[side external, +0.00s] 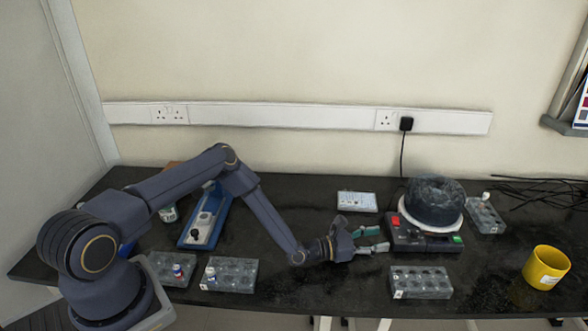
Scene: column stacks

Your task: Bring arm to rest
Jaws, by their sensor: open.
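My dark blue arm reaches right across the black bench from its base at the left. My gripper (386,240) is low over the bench, with its two fingers apart and pointing right. Nothing shows between the fingers. The fingertips are close to the left end of a dark device (425,246) with a red and a green button. I cannot tell whether they touch it. A dark round drum (434,202) with a white ring under it sits on the device.
A clear rack (420,283) stands front right of the gripper. Racks with small vials (230,274) (172,268) stand near my base. Another rack (484,215) is behind right. A yellow mug (547,267), white box (357,201), blue device (205,218) and cables (545,192) are around.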

